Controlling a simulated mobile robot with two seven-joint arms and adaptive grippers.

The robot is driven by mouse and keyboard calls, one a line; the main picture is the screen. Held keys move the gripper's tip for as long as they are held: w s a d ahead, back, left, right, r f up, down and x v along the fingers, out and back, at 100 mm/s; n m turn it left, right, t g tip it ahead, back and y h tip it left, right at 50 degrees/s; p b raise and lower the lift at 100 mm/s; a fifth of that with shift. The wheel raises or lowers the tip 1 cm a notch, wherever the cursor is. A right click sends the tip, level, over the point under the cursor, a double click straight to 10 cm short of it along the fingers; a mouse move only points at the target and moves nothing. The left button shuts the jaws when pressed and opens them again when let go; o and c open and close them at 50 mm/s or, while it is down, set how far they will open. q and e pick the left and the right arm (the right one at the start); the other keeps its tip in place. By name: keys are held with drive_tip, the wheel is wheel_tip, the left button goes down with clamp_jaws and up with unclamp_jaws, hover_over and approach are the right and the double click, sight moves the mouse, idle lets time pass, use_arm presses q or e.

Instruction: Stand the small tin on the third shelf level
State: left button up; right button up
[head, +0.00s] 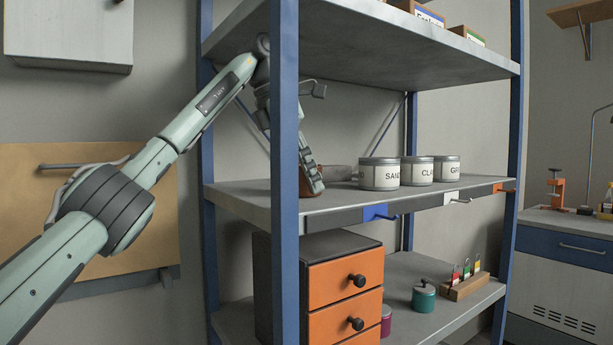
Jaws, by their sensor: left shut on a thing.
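My left gripper (311,172) reaches in behind the blue front post, fingers pointing down, just above the middle shelf board (355,203). It is shut on a small reddish-brown thing (304,184), which looks like the small tin. The post and the fingers hide most of it. Its base is at or very near the board; I cannot tell whether it touches. My right gripper is out of view.
The upper shelf (370,45) is overhead. Below are an orange drawer unit (345,284) and a teal lidded pot (423,297). The blue post (285,130) is close to my arm.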

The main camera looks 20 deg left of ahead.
use_arm(q)
drive_tip(key=shift+f, duration=0.1)
drive_tip(key=o, duration=1.2)
drive_tip(key=shift+o, duration=0.5)
